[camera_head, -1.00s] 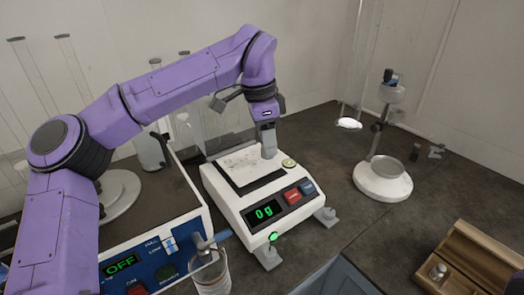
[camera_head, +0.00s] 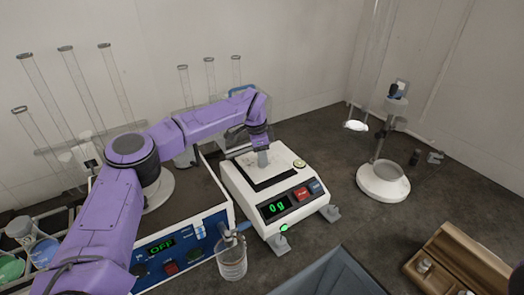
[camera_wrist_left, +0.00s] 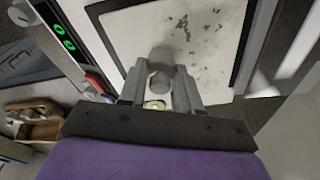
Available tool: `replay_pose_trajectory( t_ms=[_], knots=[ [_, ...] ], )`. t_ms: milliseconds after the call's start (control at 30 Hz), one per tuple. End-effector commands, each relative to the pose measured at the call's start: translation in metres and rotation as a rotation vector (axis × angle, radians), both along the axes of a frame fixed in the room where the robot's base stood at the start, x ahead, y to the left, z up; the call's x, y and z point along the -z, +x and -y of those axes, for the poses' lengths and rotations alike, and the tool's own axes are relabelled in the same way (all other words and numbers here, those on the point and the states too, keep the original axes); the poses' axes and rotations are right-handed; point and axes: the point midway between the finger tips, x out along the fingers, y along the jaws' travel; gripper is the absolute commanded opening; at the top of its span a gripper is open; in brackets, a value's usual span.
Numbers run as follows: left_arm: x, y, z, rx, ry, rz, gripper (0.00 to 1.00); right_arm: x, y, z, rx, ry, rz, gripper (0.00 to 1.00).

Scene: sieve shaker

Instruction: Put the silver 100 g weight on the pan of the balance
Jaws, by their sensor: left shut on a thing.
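The white balance (camera_head: 250,203) stands on the dark bench and its green display (camera_head: 277,206) reads 0 g. Its pan (camera_head: 277,177) is a pale speckled plate with a dark border. My left gripper (camera_head: 262,160) is over the pan, pointing down. In the left wrist view, the left gripper (camera_wrist_left: 160,88) is shut on a grey cylindrical weight (camera_wrist_left: 160,65) with a rounded knob. The weight is over the pale pan (camera_wrist_left: 215,55). I cannot tell whether a small gap lies beneath it.
A blue-fronted device (camera_head: 180,250) reading OFF stands left of the balance, with a glass beaker (camera_head: 232,262) in front. An open wooden box (camera_head: 470,262) with small metal weights lies at lower right. A white-based stand (camera_head: 383,185) is right of the balance.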

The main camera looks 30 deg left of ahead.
Motion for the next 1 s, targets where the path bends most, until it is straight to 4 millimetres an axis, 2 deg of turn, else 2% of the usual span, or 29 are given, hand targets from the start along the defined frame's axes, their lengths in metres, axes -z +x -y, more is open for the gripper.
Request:
replay_pose_trajectory(
  t_ms=[200,233,300,667,767,1000],
  knots=[
    [0.002,0.0,0.0,0.0,0.001,0.001,0.0,0.003,0.0,0.0,0.0,-0.001,0.001,0.0],
    [0.002,0.0,0.0,0.0,0.001,0.001,0.36,0.003,0.0,0.0,0.0,-0.001,0.001,0.0],
    [0.001,0.0,0.0,0.0,0.001,0.001,0.58,0.003,0.0,0.0,0.0,-0.001,0.001,0.0],
    [-0.004,0.0,-0.001,-0.001,0.0,0.002,0.58,0.005,0.0,0.0,0.0,-0.001,0.001,0.0],
    [-0.02,-0.002,-0.003,-0.002,0.0,0.006,0.58,0.013,0.0,0.0,0.0,-0.001,0.001,0.0],
    [-0.082,-0.007,-0.01,-0.003,0.001,0.006,0.58,0.031,0.0,0.0,0.0,0.0,0.0,0.0]
  ],
)
